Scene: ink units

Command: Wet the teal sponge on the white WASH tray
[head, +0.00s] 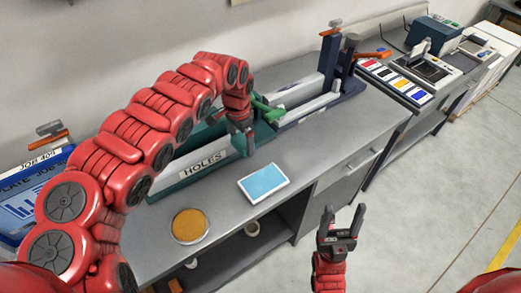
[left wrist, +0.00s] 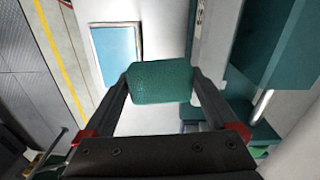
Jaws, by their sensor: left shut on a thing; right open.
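The teal sponge (left wrist: 160,82) is between the fingers of my left gripper (left wrist: 162,92) in the left wrist view. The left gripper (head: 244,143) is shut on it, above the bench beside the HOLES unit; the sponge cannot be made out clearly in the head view. The white tray with a light blue surface (head: 263,182) lies flat on the bench, in front of and slightly right of the left gripper. It also shows beyond the sponge in the left wrist view (left wrist: 117,45), apart from it. No WASH lettering is legible. My right gripper (head: 340,222) is open and empty, off the bench's front edge.
The green HOLES unit (head: 205,165) stands behind the tray, with a blue-grey unit (head: 318,98) to its right. A round orange-topped dish (head: 190,226) is left of the tray. A colour-pad strip (head: 395,82) lies further right. Bench surface right of the tray is clear.

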